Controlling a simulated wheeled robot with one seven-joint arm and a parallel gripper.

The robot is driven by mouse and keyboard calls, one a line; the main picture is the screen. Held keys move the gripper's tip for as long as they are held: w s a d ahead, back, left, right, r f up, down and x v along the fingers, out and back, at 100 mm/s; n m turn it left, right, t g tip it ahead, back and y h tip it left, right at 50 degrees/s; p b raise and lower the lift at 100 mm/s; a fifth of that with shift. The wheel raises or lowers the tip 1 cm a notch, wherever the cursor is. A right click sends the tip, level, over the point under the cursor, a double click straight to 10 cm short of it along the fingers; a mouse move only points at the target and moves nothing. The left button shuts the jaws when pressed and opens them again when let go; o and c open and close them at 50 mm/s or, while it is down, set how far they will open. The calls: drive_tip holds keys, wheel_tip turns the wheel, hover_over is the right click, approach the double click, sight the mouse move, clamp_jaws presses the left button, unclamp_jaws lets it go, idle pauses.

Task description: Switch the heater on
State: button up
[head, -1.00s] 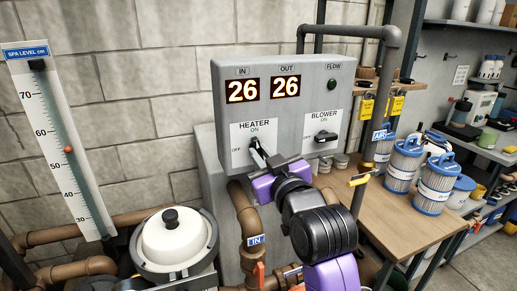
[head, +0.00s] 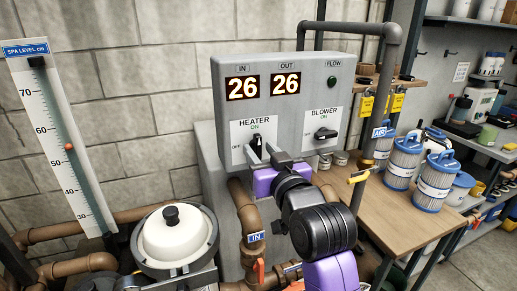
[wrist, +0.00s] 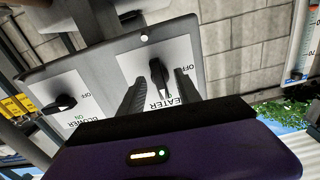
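The heater switch (head: 256,143) is a black knob on a white plate on the grey control box (head: 292,112). Its handle stands close to upright, towards the ON mark. In the wrist view, upside down, the heater knob (wrist: 159,72) lies between the two fingers of my gripper (wrist: 160,77). The fingers are apart, with gaps seen beside the knob; whether one touches it I cannot tell. In the head view my purple gripper (head: 261,150) is at the heater plate and hides its lower part.
The blower knob (head: 326,134) beside it lies sideways, towards OFF. The displays (head: 264,87) read 26 and 26. A vertical pipe (head: 385,90) and a wooden bench (head: 400,215) are on the right. A white-lidded pot (head: 175,240) and brown pipes are below left.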

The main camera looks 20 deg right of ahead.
drive_tip(key=s+p, duration=0.1)
drive_tip(key=s, duration=0.6)
idle(0.5)
wheel_tip(320, 180, up, 3)
drive_tip(key=s+t, duration=0.3)
drive_tip(key=s+f+g, duration=0.2)
drive_tip(key=s+f, duration=0.6)
drive_tip(key=s, duration=0.4)
drive_tip(key=s+f+g, duration=0.2)
drive_tip(key=s+f, duration=0.6)
drive_tip(key=s, duration=0.5)
drive_tip(key=s+f+g, duration=0.2)
drive_tip(key=s+f, duration=0.6)
drive_tip(key=s, duration=0.4)
drive_tip(key=shift+s+n, duration=0.3)
drive_tip(key=shift+s, duration=0.05)
